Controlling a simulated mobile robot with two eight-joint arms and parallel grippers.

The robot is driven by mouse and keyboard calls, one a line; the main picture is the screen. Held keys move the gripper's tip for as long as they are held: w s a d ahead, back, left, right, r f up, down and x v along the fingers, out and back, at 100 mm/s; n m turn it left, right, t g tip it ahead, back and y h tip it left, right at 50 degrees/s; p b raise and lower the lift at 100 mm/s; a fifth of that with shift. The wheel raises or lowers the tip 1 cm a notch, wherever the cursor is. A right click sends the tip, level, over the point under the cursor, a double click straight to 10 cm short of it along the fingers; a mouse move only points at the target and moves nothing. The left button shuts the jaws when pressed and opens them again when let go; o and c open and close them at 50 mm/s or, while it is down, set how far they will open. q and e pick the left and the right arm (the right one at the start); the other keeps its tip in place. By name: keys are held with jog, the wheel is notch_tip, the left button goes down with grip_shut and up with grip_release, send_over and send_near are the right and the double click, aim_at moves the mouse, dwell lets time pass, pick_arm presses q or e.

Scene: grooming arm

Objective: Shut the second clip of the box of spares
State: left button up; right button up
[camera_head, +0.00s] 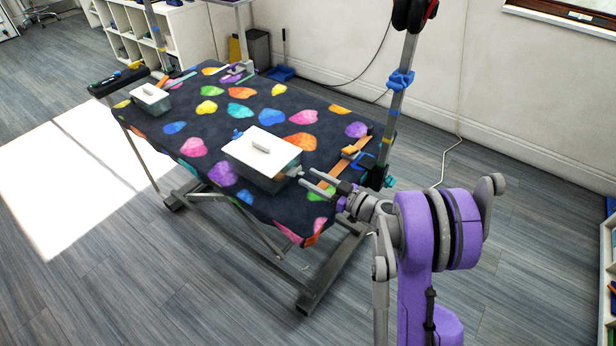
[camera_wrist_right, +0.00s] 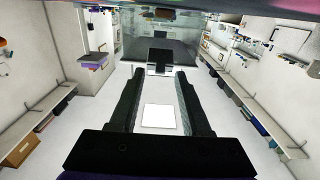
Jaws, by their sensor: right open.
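The box of spares (camera_head: 262,165) stands on the patterned table, with see-through walls and a white lid (camera_head: 263,149) with a bar handle on top. A small grey clip (camera_head: 296,171) is at its right end; a blue piece (camera_head: 237,134) shows at its far left end. My right gripper (camera_head: 304,178) is open and empty, its fingertips close to the right-end clip. In the right wrist view the dark clip (camera_wrist_right: 160,55) lies just beyond and between the fingertips, against the clear box wall (camera_wrist_right: 125,42). I cannot tell whether it is latched. My left gripper is not in view.
The table (camera_head: 205,140) has a dark cloth with coloured hearts. A smaller lidded box (camera_head: 151,97) stands at its far left. An orange strap (camera_head: 346,166) and an upright metal post (camera_head: 391,115) with a blue clamp are near my right gripper.

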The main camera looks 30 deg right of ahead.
jog(key=shift+x, duration=0.85)
grip_shut()
